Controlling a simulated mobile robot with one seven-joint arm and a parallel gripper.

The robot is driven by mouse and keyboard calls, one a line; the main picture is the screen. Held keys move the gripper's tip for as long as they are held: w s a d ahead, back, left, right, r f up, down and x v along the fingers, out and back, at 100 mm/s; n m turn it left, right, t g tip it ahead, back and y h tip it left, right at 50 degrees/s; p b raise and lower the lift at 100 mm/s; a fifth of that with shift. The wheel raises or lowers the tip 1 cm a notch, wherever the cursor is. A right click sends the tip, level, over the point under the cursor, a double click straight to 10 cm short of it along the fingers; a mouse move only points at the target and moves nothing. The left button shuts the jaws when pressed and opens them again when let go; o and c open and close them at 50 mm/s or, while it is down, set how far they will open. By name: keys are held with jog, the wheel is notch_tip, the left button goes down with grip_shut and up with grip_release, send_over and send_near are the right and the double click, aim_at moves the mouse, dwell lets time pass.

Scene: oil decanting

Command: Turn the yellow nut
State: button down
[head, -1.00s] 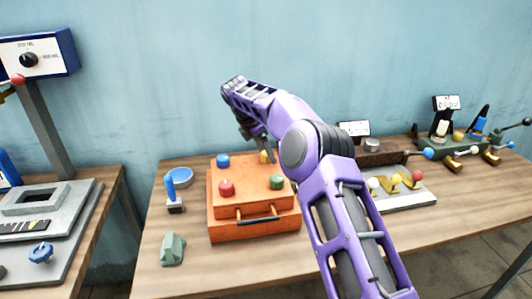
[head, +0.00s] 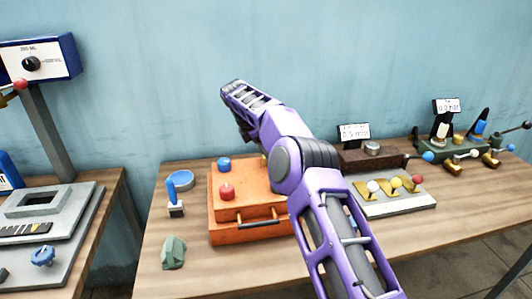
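The orange box (head: 228,236) stands on the table with a dark handle on its front. A blue nut (head: 224,164) and a red nut (head: 227,191) show on its top. Only a sliver of the yellow nut (head: 263,157) shows at the back right of the box top, beside my arm. My gripper (head: 250,138) points down towards that back right corner. Its fingertips are mostly hidden behind my purple arm, so I cannot tell whether they touch the nut or are open.
A blue round dish (head: 181,180), a blue-handled tool (head: 174,198) and a grey-green block (head: 174,252) stand left of the box. A plate with yellow levers (head: 393,187) and a dark brown box (head: 365,159) stand to the right.

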jog(key=shift+w+m, duration=0.1)
jog(key=shift+m, duration=0.4)
jog(key=shift+c, duration=1.5)
grip_release()
jog(key=shift+g, duration=0.3)
jog(key=shift+r, duration=0.1)
